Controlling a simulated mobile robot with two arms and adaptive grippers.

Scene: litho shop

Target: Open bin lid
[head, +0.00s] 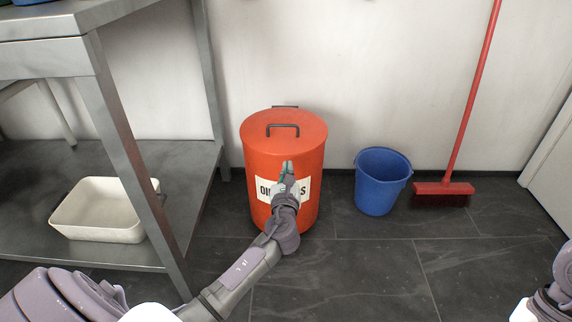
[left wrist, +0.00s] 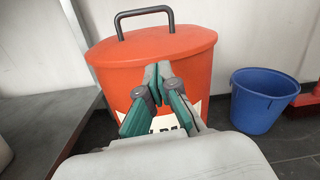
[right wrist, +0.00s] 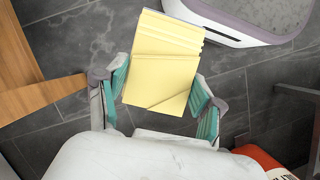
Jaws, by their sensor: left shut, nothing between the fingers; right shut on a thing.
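The red-orange bin (head: 258,205) stands on the floor against the wall, with a partly covered white label on its front. Its round lid (head: 310,127) lies flat on top, closed, with a dark handle (head: 283,126) across it. In the left wrist view, the lid (left wrist: 190,42) and its handle (left wrist: 144,12) show beyond my fingers. My left gripper (head: 287,167) is shut and empty in front of the bin's upper body, below the lid rim; contact cannot be told. My right gripper (right wrist: 160,95) is shut on a yellow block (right wrist: 163,65), which looks like layered sheets or cloths.
A blue bucket (head: 382,180) stands right of the bin, with a red broom (head: 443,188) leaning on the wall beyond. A metal table (head: 110,120) is on the left, with a white tray (head: 100,212) on its lower shelf. The dark floor in front of the bucket is clear.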

